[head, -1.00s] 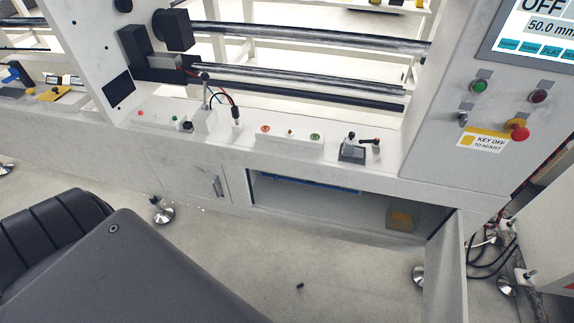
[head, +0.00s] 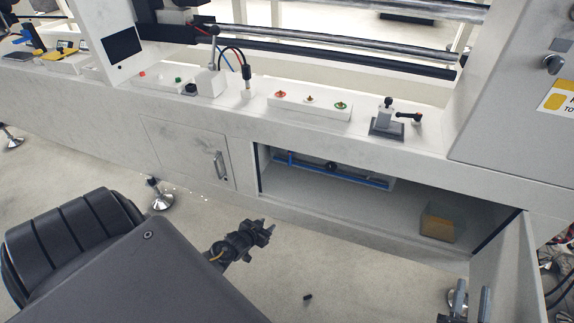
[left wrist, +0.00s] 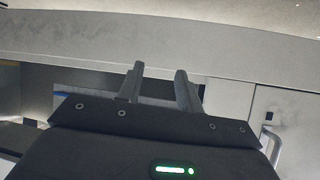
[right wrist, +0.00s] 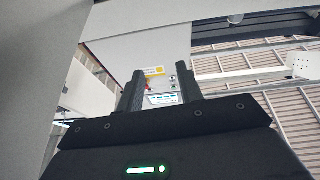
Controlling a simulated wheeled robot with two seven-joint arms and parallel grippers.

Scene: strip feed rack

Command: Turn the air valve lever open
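A blue air pipe (head: 365,181) runs along the back of the open low compartment in the head view. A small dark fitting (head: 331,167) on it may be the air valve lever; its shape and setting are too small to tell. My left gripper (head: 268,230) is in front of the cabinet, left of and below the compartment, apart from the pipe. It is open and empty in the left wrist view (left wrist: 160,70). My right gripper (head: 470,298) is low at the right, by the open compartment door. It is open and empty in the right wrist view (right wrist: 160,70).
The open door (head: 508,275) stands out at the compartment's right. A yellowish box (head: 440,224) sits inside at the right. A closed door (head: 185,152) is left of the opening. A small dark piece (head: 307,297) lies on the floor. The floor before the opening is mostly clear.

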